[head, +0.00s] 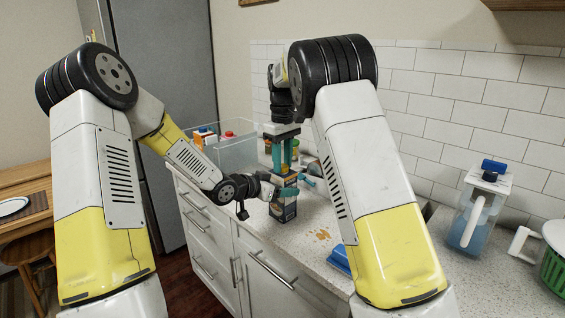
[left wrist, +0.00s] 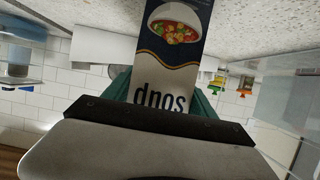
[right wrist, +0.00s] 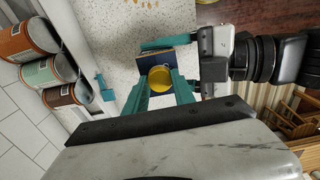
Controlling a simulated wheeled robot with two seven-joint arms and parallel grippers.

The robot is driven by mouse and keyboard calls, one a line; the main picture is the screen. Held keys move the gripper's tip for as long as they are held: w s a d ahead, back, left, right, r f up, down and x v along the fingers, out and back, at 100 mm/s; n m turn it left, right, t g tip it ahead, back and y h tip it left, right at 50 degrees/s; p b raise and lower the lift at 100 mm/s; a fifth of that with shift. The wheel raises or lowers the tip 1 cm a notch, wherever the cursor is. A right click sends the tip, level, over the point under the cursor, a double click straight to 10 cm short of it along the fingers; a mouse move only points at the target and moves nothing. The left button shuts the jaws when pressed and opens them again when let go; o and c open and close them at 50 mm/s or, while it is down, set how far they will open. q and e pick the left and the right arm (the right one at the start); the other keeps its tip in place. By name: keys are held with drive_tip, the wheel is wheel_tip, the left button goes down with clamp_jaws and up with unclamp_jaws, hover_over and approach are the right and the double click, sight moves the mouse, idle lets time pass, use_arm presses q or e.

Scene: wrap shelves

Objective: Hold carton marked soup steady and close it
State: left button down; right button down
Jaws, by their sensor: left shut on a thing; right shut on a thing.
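The soup carton (head: 283,207) stands upright on the counter, dark blue and white with a soup-bowl picture. It shows inverted in the left wrist view (left wrist: 178,60), with "soup" readable. My left gripper (head: 290,182) is shut on the carton, with teal fingers on either side of its upper part. My right gripper (head: 282,160) points down from above the carton. In the right wrist view a round yellow cap (right wrist: 160,78) sits between its fingertips over the carton's top (right wrist: 153,57), and the gripper is shut on it. I cannot tell whether the cap is seated.
A clear bin (head: 238,152) with several packages stands behind left. Cans (right wrist: 48,70) lie or stand near the wall. A blue object (head: 340,259) lies on the counter (head: 290,245) in front right. A pitcher (head: 470,225) and green basket (head: 556,270) are farther right.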

drive_tip(key=m, duration=0.8)
drive_tip(key=shift+m, duration=0.4)
drive_tip(key=m, duration=0.7)
drive_tip(key=c, duration=1)
unclamp_jaws()
drive_tip(key=shift+o, duration=0.2)
wheel_tip(320, 180, up, 12)
